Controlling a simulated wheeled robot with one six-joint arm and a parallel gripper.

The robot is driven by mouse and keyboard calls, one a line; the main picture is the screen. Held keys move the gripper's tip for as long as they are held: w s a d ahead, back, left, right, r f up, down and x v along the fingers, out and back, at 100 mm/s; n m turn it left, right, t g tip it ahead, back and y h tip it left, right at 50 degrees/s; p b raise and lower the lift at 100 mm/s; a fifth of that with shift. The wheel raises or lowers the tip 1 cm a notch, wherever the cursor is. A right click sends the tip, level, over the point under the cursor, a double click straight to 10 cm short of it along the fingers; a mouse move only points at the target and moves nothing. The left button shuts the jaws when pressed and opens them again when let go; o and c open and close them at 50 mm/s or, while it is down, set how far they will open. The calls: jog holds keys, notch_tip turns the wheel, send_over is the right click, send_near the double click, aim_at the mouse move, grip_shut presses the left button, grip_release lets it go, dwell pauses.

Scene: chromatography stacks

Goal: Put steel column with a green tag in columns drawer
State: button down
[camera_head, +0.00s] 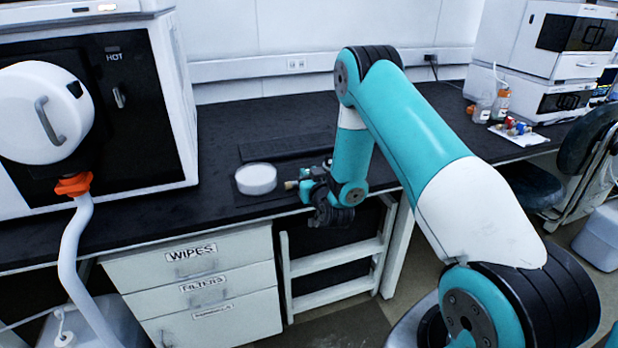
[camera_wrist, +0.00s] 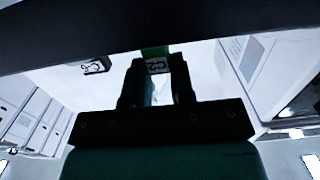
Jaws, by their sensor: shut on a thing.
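My gripper (camera_head: 306,186) hovers at the front edge of the black bench, just right of a round white dish. The column's body is mostly hidden by the fingers. In the head view a small brass-coloured end (camera_head: 290,185) sticks out to the left of the gripper. The white drawer unit (camera_head: 245,245) below has shut drawers labelled WIPES and FILTERS; the third label (camera_head: 213,312) is too small to read.
The white dish (camera_head: 256,179) stands on a dark mat beside my gripper. A white oven marked HOT (camera_head: 120,110) stands at the left. Bottles (camera_head: 501,103) and instruments (camera_head: 560,45) stand at the right. A chair (camera_head: 530,185) is at the right. The bench behind is mostly clear.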

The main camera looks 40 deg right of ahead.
jog(key=shift+f, duration=0.2)
jog(key=c, duration=1)
grip_release()
jog(key=shift+r, duration=0.1)
